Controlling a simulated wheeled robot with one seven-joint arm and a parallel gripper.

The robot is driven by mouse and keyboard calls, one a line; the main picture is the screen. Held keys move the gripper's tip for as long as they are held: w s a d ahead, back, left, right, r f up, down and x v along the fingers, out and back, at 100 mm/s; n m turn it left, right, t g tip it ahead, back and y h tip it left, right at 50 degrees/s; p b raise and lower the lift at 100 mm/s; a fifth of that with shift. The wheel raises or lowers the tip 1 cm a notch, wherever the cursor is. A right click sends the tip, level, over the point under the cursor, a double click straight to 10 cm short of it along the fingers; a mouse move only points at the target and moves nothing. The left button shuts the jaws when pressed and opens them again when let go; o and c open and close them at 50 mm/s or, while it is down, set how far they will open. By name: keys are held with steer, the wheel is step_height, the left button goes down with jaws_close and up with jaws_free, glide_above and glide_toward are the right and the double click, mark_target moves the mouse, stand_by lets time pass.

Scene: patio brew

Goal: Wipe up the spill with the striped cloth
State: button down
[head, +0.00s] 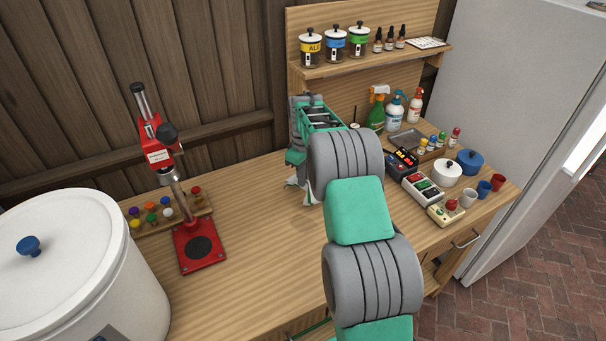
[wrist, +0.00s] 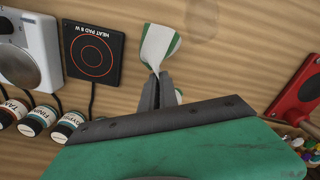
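The striped cloth (wrist: 157,48), white with green edges, shows in the wrist view at the tips of my gripper (wrist: 160,88). The two grey fingers are close together, with the cloth bunched between them and spreading out beyond. In the head view my gripper (head: 304,188) is low over the left-middle of the bench, and my arm hides much of it. A faint, slightly darker patch (wrist: 201,20) on the wood, just right of the cloth in the wrist view, looks like the spill. Its outline is hard to make out.
A black heat pad (wrist: 93,52) and a white device (wrist: 28,48) lie left of the cloth, with small bottles (wrist: 36,121) nearby. The red press (head: 199,246) and white pot (head: 75,265) stand left. Switch boxes (head: 421,188) sit right. The front middle bench is clear.

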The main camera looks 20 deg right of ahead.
mark_target(303, 197)
step_height(303, 197, down, 4)
steer(key=shift+r+b, duration=0.1)
steer(key=shift+b, duration=0.8)
steer(key=c, duration=0.6)
jaws_free()
steer(key=shift+f+b, duration=0.7)
steer(key=shift+f, duration=0.5)
steer(key=shift+r, duration=0.1)
steer(key=shift+c, duration=1.3)
jaws_close()
steer(key=shift+r+p, duration=0.4)
steer(key=shift+p, duration=1)
